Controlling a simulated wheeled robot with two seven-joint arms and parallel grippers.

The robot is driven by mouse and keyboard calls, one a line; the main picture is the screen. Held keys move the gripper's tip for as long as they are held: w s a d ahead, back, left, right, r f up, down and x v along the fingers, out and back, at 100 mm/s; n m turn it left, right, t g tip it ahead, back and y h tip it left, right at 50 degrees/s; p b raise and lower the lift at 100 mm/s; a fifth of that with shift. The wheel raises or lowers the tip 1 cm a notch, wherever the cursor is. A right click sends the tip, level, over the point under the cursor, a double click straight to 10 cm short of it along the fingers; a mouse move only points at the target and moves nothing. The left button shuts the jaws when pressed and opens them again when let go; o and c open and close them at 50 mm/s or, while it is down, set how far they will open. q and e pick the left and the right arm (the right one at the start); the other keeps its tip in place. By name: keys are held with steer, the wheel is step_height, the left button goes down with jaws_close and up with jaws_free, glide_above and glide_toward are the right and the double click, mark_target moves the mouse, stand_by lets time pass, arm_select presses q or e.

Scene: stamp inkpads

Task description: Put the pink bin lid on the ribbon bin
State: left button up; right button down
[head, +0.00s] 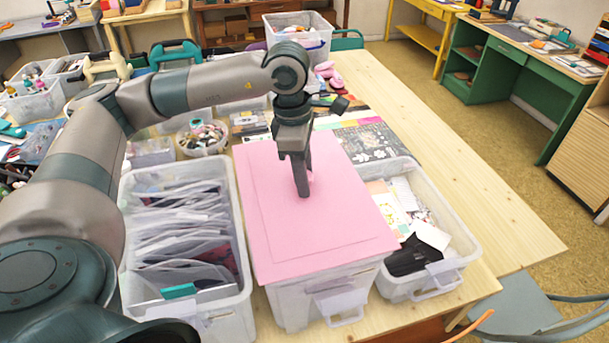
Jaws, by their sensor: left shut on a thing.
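The pink bin lid (330,225) is a flat pink sheet with a raised panel. It lies over the top of the middle clear plastic bin (296,304) and hides that bin's contents, so I cannot see ribbons. The lid's edges roughly line up with the bin's rim. I cannot tell whether it rests fully on the rim or sits slightly above it. My left gripper (304,190) points down at the middle of the lid and is shut on its small pink handle, mostly hidden behind the fingers. My right gripper is not in view.
A clear bin of filed plastic sleeves (238,262) stands close on the left. Another clear bin with papers and a black item (469,246) stands close on the right. Craft supplies fill the table behind. The wooden table (515,240) is bare at the right.

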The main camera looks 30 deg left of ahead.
arm_select(q)
steer(key=shift+f, duration=0.15)
stand_by(0.5)
steer(key=o, duration=1.1)
steer(key=shift+o, duration=1)
steer(key=shift+r+p, duration=1.6)
steer(key=shift+r, duration=2.45)
steer(key=shift+f, duration=0.1)
